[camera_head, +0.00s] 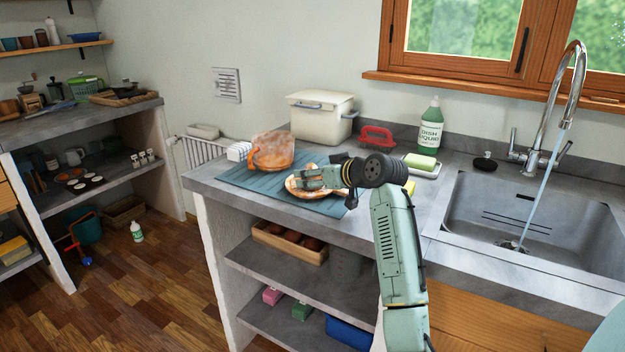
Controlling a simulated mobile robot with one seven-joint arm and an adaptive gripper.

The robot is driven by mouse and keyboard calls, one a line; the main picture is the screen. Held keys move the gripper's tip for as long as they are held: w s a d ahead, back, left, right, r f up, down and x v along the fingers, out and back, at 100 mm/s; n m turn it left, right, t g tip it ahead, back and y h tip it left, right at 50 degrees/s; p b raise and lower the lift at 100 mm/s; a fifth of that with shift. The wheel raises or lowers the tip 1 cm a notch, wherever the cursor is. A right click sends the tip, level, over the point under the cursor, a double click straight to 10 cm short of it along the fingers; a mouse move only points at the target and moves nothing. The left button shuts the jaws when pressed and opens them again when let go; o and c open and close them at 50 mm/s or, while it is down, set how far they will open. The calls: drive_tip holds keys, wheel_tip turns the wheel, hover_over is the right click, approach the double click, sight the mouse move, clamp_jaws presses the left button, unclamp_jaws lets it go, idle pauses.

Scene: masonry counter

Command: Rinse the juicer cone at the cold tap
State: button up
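A round, orange-stained piece, which looks like the juicer cone (300,191), lies on a blue-grey mat (236,177) on the counter. My gripper (302,178) is over this piece, its fingers pointing left. The fingers overlap the piece in this view, and I cannot tell whether they are closed on it. The tap (545,110) is a tall chrome gooseneck at the right. A stream of water (539,195) runs from its spout into the grey sink (470,212).
An orange-stained clear jug (270,152) stands on the mat behind my gripper. A cream lidded box (320,118), a red-handled tool (377,136), a dish liquid bottle (431,125) and a sponge on a dish (420,164) stand along the back. The sink basin looks empty.

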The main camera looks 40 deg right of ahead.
drive_tip(key=shift+c, duration=0.3)
drive_tip(key=c, duration=1.4)
